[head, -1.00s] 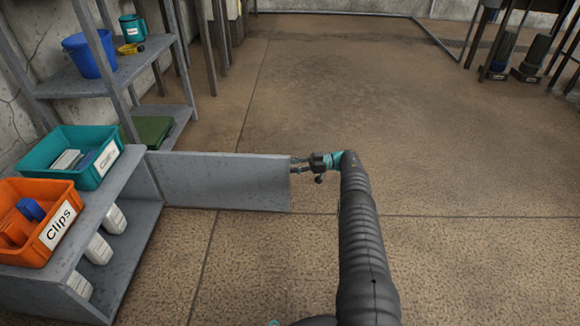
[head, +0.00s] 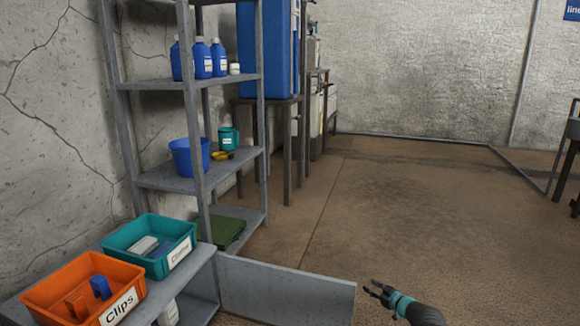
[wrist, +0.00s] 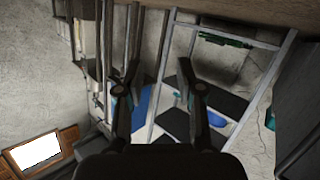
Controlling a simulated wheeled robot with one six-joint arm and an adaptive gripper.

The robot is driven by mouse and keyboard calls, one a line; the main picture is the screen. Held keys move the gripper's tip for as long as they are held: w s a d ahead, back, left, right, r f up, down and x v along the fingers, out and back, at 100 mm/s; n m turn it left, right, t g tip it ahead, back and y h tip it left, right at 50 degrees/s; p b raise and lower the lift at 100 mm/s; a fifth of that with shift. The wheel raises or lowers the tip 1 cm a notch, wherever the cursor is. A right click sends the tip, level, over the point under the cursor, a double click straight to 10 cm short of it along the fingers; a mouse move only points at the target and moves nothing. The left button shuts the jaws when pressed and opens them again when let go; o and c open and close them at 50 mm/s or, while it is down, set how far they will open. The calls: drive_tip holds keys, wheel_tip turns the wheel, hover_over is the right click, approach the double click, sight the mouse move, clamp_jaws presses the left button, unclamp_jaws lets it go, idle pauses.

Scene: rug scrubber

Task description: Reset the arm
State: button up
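My gripper (head: 372,288) is at the lower right of the head view, just right of the free edge of a grey cabinet door panel (head: 285,290). The wrist view shows its two dark fingers (wrist: 159,78) spread apart with nothing between them, so it is open and empty. A small gap seems to separate the fingertips from the door in the head view; contact cannot be ruled out. The door stands swung out from the low grey cabinet (head: 200,275).
An orange Clips bin (head: 60,290) and a teal bin (head: 150,245) stand on the low cabinet. Behind it, a grey shelf rack (head: 160,85) holds blue bottles (head: 203,60), a blue bucket (head: 188,158) and a teal mug (head: 228,138). Open floor (head: 400,180) lies right of the door.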

drive_tip(key=s+d+r+m+g+h+p, duration=0.1)
drive_tip(key=s+d+r+m+g+h, duration=0.1)
drive_tip(key=d+r+m+h, duration=0.45)
drive_tip(key=s+r+g+h+p, duration=0.2)
drive_tip(key=s+r+g+h, duration=0.2)
drive_tip(key=s+r, duration=0.65)
drive_tip(key=s+a+r+y+p, duration=0.1)
drive_tip(key=s+a+r+p, duration=0.1)
drive_tip(key=s+a+r, duration=0.6)
drive_tip(key=s+a+r+m+g+y+p, duration=0.1)
drive_tip(key=s+a+r+p, duration=0.2)
drive_tip(key=s+a+r, duration=0.5)
drive_tip(key=s+a+r+m+y+p, duration=0.1)
drive_tip(key=s+a+r, duration=0.7)
drive_tip(key=s+r, duration=1.4)
drive_tip(key=s+p, duration=0.1)
drive_tip(key=s, duration=1)
drive_tip(key=shift+s+a+g, duration=0.3)
drive_tip(key=shift+s, duration=0.1)
drive_tip(key=shift+r, duration=0.1)
